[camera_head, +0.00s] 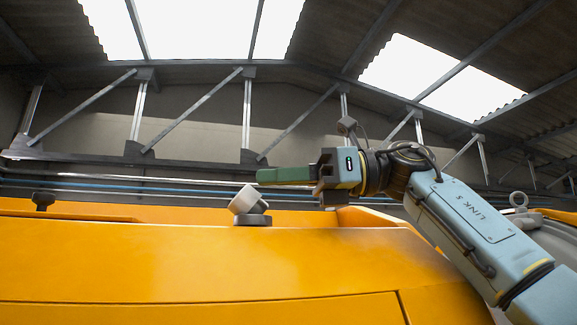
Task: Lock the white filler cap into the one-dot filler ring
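A white filler cap (244,200) sits tilted on top of a dark grey ring-like base (252,219) on the orange machine. I cannot see any dot marking on that base, so I cannot tell whether it is the one-dot ring. My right gripper (266,176) comes in from the right, its green fingers pointing left. They appear just above and to the right of the cap, with a small gap in the picture. The fingers are seen side-on and overlap, so their opening is hidden. My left gripper is not in view.
The orange machine (180,262) fills the lower part of the view. A dark knob-like fitting (43,200) stands on its top at the far left. A metal eye ring (518,200) shows at the right behind my arm. The space above the machine's left part is clear.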

